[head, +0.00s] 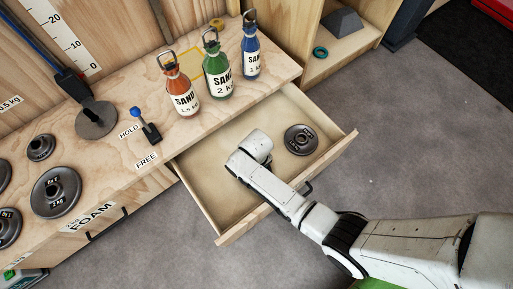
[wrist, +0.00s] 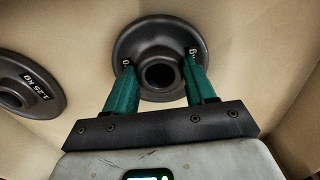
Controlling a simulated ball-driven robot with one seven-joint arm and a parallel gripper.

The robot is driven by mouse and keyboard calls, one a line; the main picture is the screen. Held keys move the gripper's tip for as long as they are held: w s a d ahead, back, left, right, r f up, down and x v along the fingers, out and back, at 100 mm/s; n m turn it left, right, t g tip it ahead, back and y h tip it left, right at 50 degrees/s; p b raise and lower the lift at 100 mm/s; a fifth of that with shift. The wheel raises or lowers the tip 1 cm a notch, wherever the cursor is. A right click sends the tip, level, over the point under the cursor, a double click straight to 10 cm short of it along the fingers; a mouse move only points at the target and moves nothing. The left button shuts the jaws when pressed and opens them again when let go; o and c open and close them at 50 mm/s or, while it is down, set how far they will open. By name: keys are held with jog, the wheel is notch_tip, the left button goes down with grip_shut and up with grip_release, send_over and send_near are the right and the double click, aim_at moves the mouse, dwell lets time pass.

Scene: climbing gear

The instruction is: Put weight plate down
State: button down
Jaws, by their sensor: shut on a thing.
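In the wrist view, a dark grey round weight plate (wrist: 160,30) with a raised hub and a centre hole is between the green fingers of my gripper (wrist: 160,68). The fingers are shut on its hub. White print on the plate is mostly covered by the fingers. In the head view my arm reaches into the open drawer (head: 229,235), and its wrist hides the fingers and the held plate. I cannot tell whether the plate touches the drawer floor.
Another plate, marked 1.25 kg (wrist: 30,88), lies in the drawer; the head view shows it at the right (head: 300,140). The bench holds several plates, a lever (head: 146,127), and orange (head: 179,88), green (head: 216,72) and blue (head: 250,55) sand bottles. Bare drawer floor shows around my wrist.

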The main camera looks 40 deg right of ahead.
jog(key=shift+c, duration=1.9)
grip_release()
jog(key=shift+f, duration=0.1)
notch_tip(320, 180, up, 12)
jog(key=p, duration=0.6)
jog(key=shift+p, duration=0.35)
jog(key=s+d+r, duration=0.3)
jog(key=s+r, duration=0.4)
jog(key=s, duration=0.1)
jog(key=s+d+r+t, duration=0.1)
jog(key=s+d+r, duration=0.3)
jog(key=s+r, duration=0.4)
jog(key=shift+s+d, duration=0.3)
jog(key=shift+s, duration=0.1)
jog(key=shift+r, duration=0.1)
